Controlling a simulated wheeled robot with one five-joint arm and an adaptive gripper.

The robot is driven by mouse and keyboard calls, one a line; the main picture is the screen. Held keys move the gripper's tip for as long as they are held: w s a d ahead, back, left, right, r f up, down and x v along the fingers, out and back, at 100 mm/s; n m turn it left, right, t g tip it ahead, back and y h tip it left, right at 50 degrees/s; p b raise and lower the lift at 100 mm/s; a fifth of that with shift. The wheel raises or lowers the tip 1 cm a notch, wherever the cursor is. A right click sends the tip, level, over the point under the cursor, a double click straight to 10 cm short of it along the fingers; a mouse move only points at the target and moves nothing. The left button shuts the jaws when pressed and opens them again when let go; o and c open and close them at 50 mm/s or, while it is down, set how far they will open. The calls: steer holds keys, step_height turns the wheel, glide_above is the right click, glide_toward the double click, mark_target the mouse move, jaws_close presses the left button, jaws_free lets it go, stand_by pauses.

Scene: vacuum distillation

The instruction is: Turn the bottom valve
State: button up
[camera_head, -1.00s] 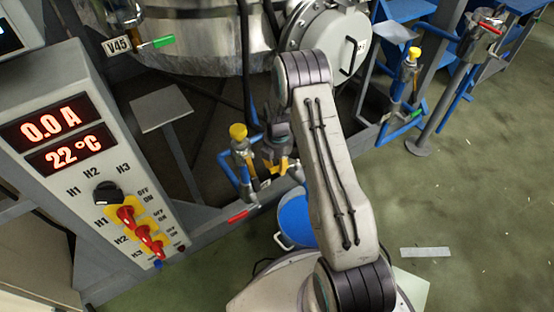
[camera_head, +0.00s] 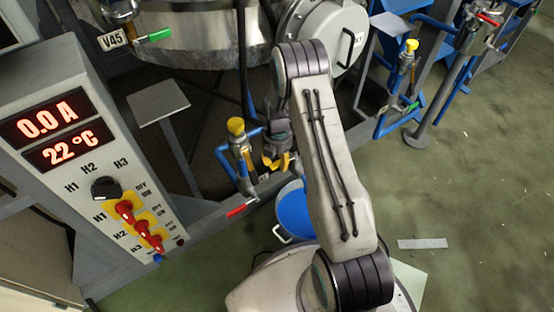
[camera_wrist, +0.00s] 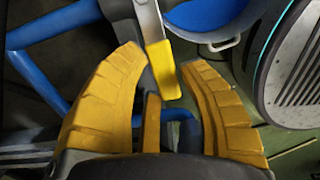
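The valve assembly has a yellow knob (camera_head: 236,127) on top, blue pipes and a red lever (camera_head: 241,207) low down at the frame's base rail. My gripper (camera_head: 275,160) is just right of this assembly, above the blue bucket. In the wrist view my gripper (camera_wrist: 163,58) has its two yellow fingers spread. A second narrow yellow piece shows deeper between the fingers.
A blue bucket (camera_head: 294,212) stands on the floor below my gripper. A control panel (camera_head: 85,150) reading 0.0 A and 22 °C is at left. Steel vessels and a round flange (camera_head: 335,40) are behind. Another yellow-knobbed valve (camera_head: 411,46) is at right. The right floor is mostly clear.

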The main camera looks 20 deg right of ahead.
mark_target(277, 162)
steer(key=o, duration=0.4)
steer(key=shift+s, duration=0.1)
steer(key=shift+r, duration=0.1)
step_height(277, 162, up, 12)
steer(key=shift+f, duration=0.1)
stand_by(0.4)
